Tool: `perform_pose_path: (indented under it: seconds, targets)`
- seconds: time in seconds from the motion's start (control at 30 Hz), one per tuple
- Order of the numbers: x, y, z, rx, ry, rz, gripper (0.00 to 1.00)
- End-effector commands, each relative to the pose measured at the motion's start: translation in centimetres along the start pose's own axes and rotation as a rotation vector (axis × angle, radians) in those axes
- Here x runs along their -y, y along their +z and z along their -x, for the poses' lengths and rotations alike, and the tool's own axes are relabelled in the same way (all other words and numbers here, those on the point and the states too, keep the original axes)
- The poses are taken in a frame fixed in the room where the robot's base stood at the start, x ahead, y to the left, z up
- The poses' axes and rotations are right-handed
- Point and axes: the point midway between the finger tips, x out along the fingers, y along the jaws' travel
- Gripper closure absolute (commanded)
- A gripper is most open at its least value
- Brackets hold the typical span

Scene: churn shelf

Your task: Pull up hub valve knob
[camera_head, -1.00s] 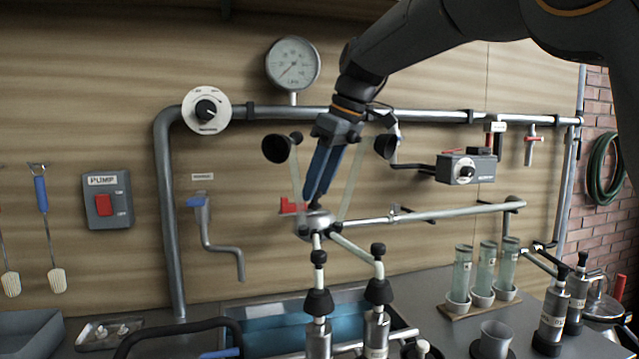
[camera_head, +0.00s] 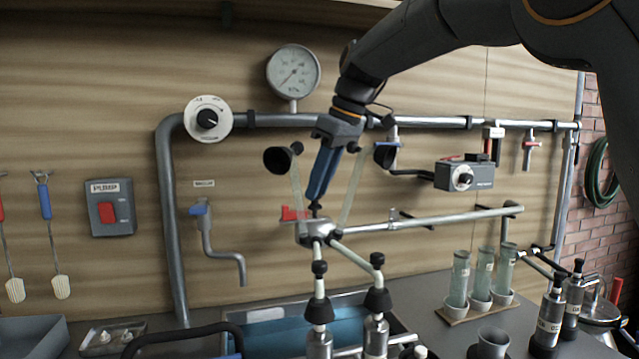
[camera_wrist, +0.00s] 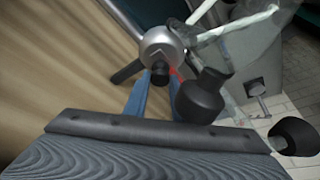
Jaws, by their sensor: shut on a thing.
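The hub (camera_head: 318,230) is a rounded metal body with a small black valve knob (camera_head: 315,208) on top and a red part at its left. Tubes run from the hub down to the teat cups. My gripper (camera_head: 316,200) points down from above with its blue fingers shut on the knob. In the wrist view the silver hub (camera_wrist: 161,46) and the dark knob (camera_wrist: 160,72) show at the tips of the blue fingers (camera_wrist: 158,90). The fingers partly hide the knob, so how far it is raised cannot be told.
Black rubber cups (camera_head: 279,158) flank my gripper on both sides. A horizontal pipe (camera_head: 440,218) runs right from near the hub. A pressure gauge (camera_head: 293,72) and wall pipe are behind. A blue tub (camera_head: 290,335) and glass tubes (camera_head: 460,278) stand below on the counter.

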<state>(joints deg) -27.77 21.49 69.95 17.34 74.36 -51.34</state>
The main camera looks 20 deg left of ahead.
Motion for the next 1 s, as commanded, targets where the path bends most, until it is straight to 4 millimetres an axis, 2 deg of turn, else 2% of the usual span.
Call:
perform_pose_path:
  seconds: [0.13,0.17,0.23,0.27,0.53,0.63,1.0]
  targets:
    - [0.0,-0.3,0.4,-0.008,0.006,0.002,1.00]
    - [0.0,-0.3,0.4,-0.008,0.006,0.002,0.71]
    - [0.0,-0.2,0.4,-0.008,0.006,0.002,0.60]
    - [0.0,-0.2,0.4,-0.008,0.006,0.002,0.57]
    - [-0.1,-0.1,0.3,-0.006,0.005,0.001,0.57]
    - [-0.1,-0.2,0.9,-0.007,0.006,0.001,0.57]
    - [-0.1,-0.2,6.5,-0.008,0.007,0.001,0.57]
